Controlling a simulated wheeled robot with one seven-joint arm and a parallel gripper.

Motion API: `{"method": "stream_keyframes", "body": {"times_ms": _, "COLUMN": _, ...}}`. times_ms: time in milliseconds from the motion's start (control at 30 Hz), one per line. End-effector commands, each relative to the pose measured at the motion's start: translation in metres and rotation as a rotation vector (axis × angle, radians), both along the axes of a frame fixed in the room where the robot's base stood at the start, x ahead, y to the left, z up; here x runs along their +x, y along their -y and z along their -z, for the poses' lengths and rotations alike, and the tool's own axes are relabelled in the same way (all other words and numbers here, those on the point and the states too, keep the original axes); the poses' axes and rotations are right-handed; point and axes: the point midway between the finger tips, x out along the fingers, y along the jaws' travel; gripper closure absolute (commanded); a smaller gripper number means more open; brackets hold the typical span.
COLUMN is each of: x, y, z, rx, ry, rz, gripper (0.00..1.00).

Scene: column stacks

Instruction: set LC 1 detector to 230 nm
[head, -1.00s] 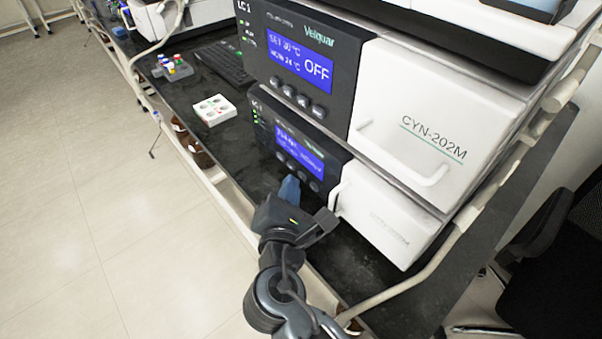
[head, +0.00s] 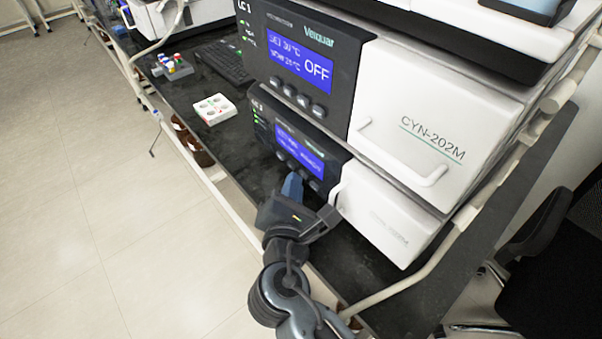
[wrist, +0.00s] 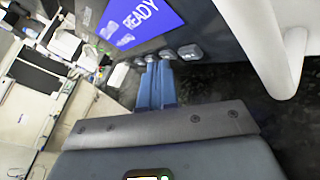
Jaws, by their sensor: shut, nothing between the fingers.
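The LC 1 stack stands on the black bench. Its lower unit, which I take to be the detector (head: 385,222), has a dark front panel with a blue screen (head: 299,153); the screen also shows in the wrist view (wrist: 140,22), where "READY" is legible. The wavelength value is too small to read. A row of round grey buttons (wrist: 168,54) lies under the screen. My gripper (head: 292,183) is shut and empty, its blue fingertips at the buttons. In the wrist view the fingertips (wrist: 152,65) are just below the middle buttons; I cannot tell whether they touch.
Above is the CYN-202M unit (head: 420,135), whose screen (head: 300,60) reads OFF. White handles (head: 334,190) stick out right of my gripper. A white box (head: 214,109), a vial rack (head: 172,68) and a keyboard (head: 222,62) lie to the left. The floor (head: 85,190) in front is clear.

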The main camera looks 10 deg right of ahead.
Motion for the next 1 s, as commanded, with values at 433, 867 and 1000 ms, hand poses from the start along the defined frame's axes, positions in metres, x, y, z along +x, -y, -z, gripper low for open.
{"method": "stream_keyframes", "body": {"times_ms": 433, "x": 0.000, "y": 0.000, "z": 0.000, "rx": 0.000, "ry": 0.000, "rz": 0.002, "gripper": 1.00}}
{"method": "stream_keyframes", "body": {"times_ms": 867, "x": -0.009, "y": -0.013, "z": 0.000, "rx": 0.000, "ry": 0.000, "rz": 0.001, "gripper": 1.00}}
{"method": "stream_keyframes", "body": {"times_ms": 1000, "x": -0.009, "y": -0.013, "z": 0.000, "rx": 0.000, "ry": 0.000, "rz": 0.001, "gripper": 1.00}}
